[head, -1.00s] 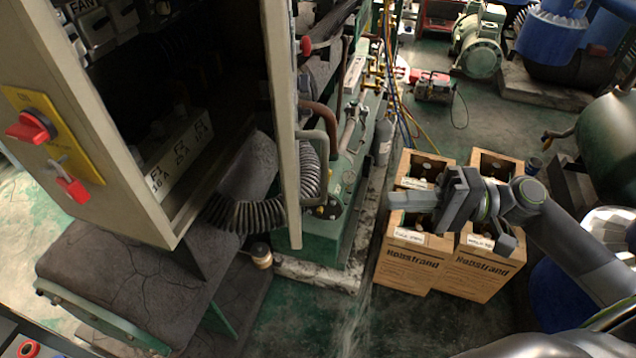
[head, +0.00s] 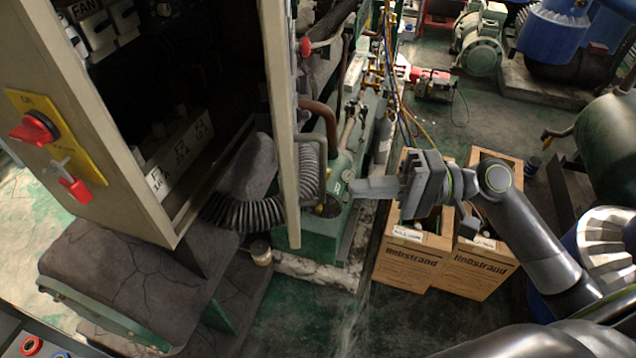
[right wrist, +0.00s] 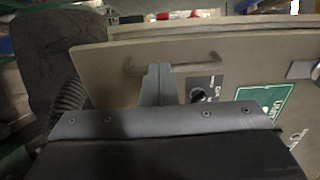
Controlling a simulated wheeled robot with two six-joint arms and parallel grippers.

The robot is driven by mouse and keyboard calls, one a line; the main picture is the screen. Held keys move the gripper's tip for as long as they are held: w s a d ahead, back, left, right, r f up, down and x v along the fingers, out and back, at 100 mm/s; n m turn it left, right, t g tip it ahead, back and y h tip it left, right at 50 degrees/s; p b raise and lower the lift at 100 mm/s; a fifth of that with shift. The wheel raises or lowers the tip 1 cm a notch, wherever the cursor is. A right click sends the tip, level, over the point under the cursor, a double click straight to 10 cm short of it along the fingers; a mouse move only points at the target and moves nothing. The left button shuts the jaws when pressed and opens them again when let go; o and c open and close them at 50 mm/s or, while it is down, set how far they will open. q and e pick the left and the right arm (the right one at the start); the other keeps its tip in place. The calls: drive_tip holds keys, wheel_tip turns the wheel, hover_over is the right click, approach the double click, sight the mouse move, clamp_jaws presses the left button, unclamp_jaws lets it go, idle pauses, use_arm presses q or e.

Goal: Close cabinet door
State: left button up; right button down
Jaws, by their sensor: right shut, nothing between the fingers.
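The cabinet (head: 110,150) stands open at the left of the head view, its inside dark. Its beige door (head: 281,120) is swung out and seen nearly edge-on. A grey handle (head: 322,172) sticks out from the door's outer side. My right gripper (head: 356,188) is shut and empty, pointing left just right of the handle in the head view. In the right wrist view, the shut fingers (right wrist: 158,72) overlap the door's outer face (right wrist: 105,70) and part of the handle (right wrist: 172,57). Contact cannot be told. My left gripper is out of view.
Green machinery (head: 352,195) stands behind the door. The floor (head: 330,320) in front is clear. A red switch (head: 35,128) sits on the cabinet's side.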

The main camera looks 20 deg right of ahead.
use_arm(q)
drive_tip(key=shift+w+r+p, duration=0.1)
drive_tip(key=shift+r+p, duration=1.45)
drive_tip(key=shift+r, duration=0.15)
use_arm(e)
drive_tip(key=x, duration=0.7)
drive_tip(key=shift+a, duration=0.3)
drive_tip(key=shift+w, duration=0.15)
